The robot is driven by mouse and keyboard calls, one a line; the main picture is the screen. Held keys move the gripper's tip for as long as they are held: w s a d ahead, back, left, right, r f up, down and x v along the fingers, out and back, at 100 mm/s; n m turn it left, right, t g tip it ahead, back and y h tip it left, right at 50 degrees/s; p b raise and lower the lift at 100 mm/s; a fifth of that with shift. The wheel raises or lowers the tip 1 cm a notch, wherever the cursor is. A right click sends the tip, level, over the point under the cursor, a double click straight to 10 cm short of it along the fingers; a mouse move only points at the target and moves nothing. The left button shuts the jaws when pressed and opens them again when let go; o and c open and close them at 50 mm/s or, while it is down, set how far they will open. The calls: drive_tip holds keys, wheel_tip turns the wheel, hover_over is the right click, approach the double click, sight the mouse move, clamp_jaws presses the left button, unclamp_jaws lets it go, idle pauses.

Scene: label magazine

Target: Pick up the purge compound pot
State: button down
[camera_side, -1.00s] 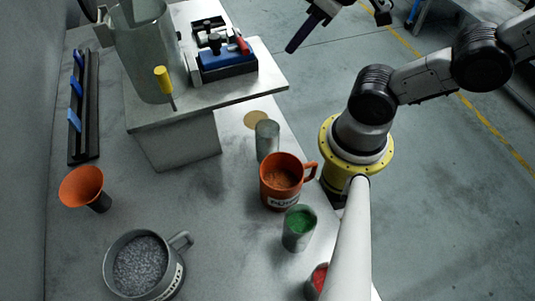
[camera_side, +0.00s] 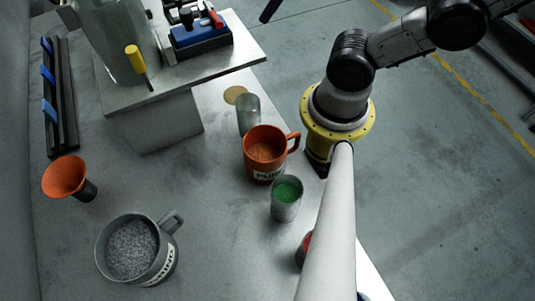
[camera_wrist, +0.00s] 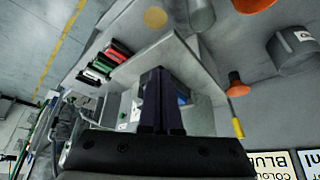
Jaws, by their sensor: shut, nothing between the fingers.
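The purge compound pot is an orange mug (camera_side: 262,170) with a white label and brownish-orange contents. It stands upright on the grey bench in the side view, its handle to the right. A piece of its orange side (camera_wrist: 252,5) shows at the top edge of the wrist view. My gripper (camera_wrist: 160,72) is shut and empty, its dark fingers together over the raised platform area in the wrist view. In the side view only a dark fingertip (camera_side: 266,15) shows at the top edge, well away from the pot.
A cup with green contents (camera_side: 286,204) and a clear cup (camera_side: 248,118) stand close to the pot. A grey mug (camera_side: 165,268) and orange funnel (camera_side: 66,177) are left. A raised platform (camera_side: 185,72) carries a tall vessel. A pale tube (camera_side: 335,220) partly hides a red-filled cup.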

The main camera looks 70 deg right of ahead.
idle(0.3)
drive_tip(key=c, duration=0.8)
unclamp_jaws()
drive_tip(key=shift+c, duration=0.2)
